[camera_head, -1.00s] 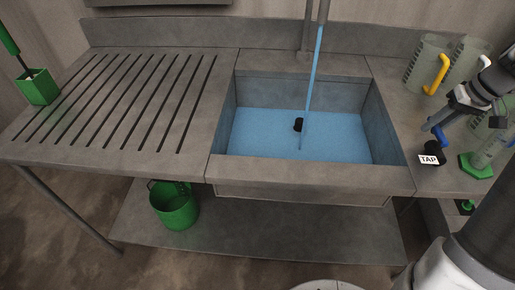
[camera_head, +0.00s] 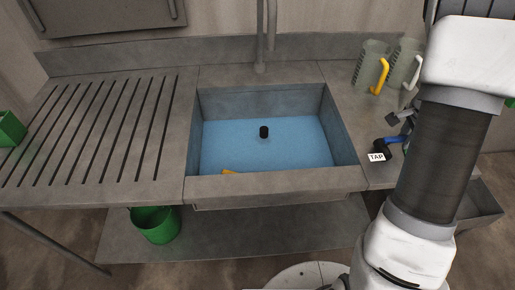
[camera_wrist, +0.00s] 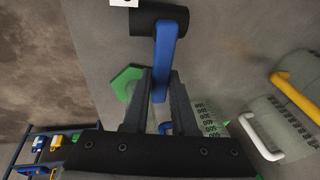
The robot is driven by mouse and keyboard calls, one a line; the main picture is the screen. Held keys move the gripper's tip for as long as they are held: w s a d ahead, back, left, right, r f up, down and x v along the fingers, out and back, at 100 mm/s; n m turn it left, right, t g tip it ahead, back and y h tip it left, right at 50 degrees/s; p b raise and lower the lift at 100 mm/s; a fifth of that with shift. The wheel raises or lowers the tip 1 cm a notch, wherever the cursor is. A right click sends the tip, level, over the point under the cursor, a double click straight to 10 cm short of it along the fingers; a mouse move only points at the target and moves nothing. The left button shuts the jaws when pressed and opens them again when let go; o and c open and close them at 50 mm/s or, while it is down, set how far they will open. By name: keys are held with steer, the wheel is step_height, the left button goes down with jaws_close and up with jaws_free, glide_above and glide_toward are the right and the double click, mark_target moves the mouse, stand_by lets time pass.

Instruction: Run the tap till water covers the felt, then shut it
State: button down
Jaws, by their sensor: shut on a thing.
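The sink (camera_head: 275,185) holds blue water (camera_head: 290,150), and no stream falls from the spout (camera_head: 262,40). A black upright stub (camera_head: 264,131) stands in the water. A small orange-yellow piece (camera_head: 229,171) shows at the front wall, mostly hidden by the rim; I cannot tell if it is the felt. No other felt is discernible. The tap's blue lever (camera_wrist: 167,50) runs from its black body (camera_wrist: 150,21) down between my gripper's fingers (camera_wrist: 160,76), which are shut on it. The lever also shows in the head view (camera_head: 393,140), beside the TAP label (camera_head: 376,157).
Two measuring jugs, one with a yellow handle (camera_head: 378,76), one with a white handle (camera_head: 410,85), stand behind the tap. A green hexagonal base (camera_wrist: 125,82) is near my fingers. The slotted drainboard (camera_head: 90,130) is clear. A green bucket (camera_head: 155,226) sits on the lower shelf.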

steer(key=c, duration=1.1)
jaws_free()
steer(key=shift+s+m+b, duration=0.1)
steer(key=shift+m+b, duration=0.2)
steer(key=shift+b, duration=0.15)
steer(key=o, duration=0.5)
steer(key=shift+c, duration=0.2)
step_height(320, 180, up, 7)
steer(key=p, duration=0.6)
steer(key=shift+s+a, duration=0.4)
steer(key=p+v, duration=0.2)
steer(key=v, duration=1.5)
steer(key=shift+r+p, duration=0.15)
steer(key=shift+p, duration=0.15)
